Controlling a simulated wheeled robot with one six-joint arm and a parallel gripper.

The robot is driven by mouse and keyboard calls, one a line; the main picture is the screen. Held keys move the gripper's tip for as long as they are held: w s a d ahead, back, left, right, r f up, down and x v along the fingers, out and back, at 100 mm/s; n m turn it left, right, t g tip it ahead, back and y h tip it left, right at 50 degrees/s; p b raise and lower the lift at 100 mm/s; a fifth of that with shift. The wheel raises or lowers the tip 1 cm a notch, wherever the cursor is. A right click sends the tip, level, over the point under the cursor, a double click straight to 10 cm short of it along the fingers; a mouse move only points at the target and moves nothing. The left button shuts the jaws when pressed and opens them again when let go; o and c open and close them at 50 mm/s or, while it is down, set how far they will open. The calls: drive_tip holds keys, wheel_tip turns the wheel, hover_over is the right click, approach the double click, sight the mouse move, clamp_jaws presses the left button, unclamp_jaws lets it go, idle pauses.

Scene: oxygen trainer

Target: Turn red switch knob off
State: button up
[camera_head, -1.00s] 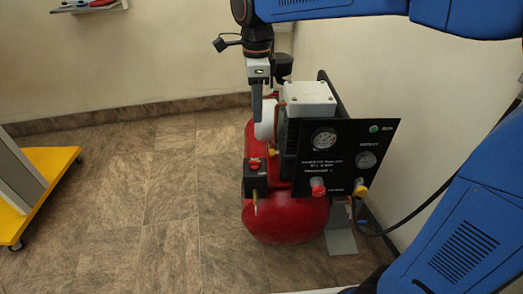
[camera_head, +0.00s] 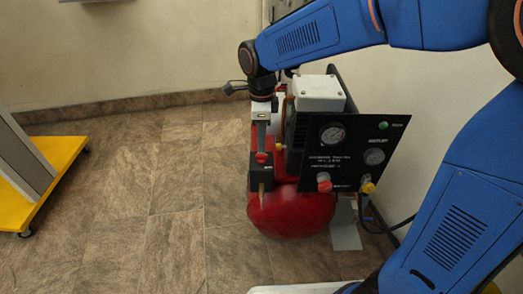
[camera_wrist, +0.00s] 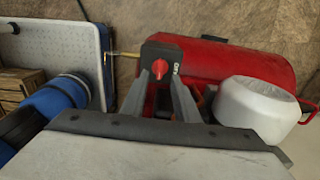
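The red switch knob (camera_wrist: 160,73) is on the face of a black box (camera_wrist: 157,51) beside the red tank (camera_wrist: 235,66). In the head view the knob (camera_head: 262,158) tops the black box (camera_head: 261,179) in front of the red tank (camera_head: 290,213). My gripper (camera_wrist: 161,80) points at the knob, with its two fingers apart, one to each side of the knob in the wrist view. In the head view my gripper (camera_head: 262,148) is just above the knob. I cannot tell whether a finger touches it.
The black gauge panel (camera_head: 352,153), with a second red knob (camera_head: 324,183) and a yellow one (camera_head: 368,186), stands right of the box. A white-topped unit (camera_head: 317,93) is behind. A yellow-based stand (camera_head: 60,165) is far left. Floor between is clear.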

sight(262, 155)
drive_tip(key=shift+f, duration=2.6)
clamp_jaws()
